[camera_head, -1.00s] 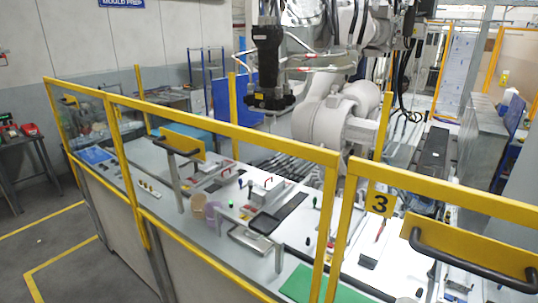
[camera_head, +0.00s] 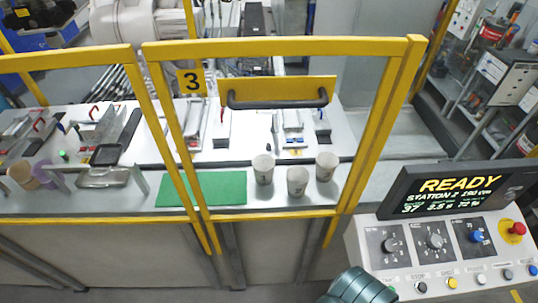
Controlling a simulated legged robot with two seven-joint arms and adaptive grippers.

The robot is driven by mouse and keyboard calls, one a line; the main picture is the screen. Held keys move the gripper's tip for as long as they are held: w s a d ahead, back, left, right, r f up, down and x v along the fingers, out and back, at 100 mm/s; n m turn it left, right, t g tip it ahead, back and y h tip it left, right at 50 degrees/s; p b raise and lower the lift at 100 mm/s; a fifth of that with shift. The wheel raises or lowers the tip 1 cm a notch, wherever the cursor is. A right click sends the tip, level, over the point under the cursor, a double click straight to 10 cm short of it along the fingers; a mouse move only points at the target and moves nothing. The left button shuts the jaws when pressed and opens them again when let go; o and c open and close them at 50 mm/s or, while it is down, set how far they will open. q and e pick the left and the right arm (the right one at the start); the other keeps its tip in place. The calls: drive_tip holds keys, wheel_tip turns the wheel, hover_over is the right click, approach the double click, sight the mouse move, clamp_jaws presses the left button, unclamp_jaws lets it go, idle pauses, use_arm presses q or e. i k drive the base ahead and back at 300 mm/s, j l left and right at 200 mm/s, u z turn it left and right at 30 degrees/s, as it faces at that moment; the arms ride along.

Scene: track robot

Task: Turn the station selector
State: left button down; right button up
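A white control console (camera_head: 352,250) stands at the lower right. Its sloped panel carries two black dials with grey knobs, a left dial (camera_head: 390,245) and a middle dial (camera_head: 435,241), and a third dial with a blue knob (camera_head: 477,237). Their labels are too small to read, so I cannot tell which is the station selector. The display (camera_head: 458,190) above reads READY and, below that, STATION 2. A teal-grey rounded part shows at the bottom edge, left of the console. No gripper fingers are visible.
A red mushroom button (camera_head: 517,229) on yellow sits right of the dials. A row of small buttons (camera_head: 452,283) lines the panel's front. Yellow-framed fencing (camera_head: 290,46) with a 3 sign stands left. Three cups (camera_head: 297,181) and a green mat (camera_head: 205,189) are on the bench behind it.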

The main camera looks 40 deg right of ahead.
sight(389, 245)
drive_tip(key=z, duration=3.3)
drive_tip(key=l+u, duration=0.15)
drive_tip(key=l, duration=0.25)
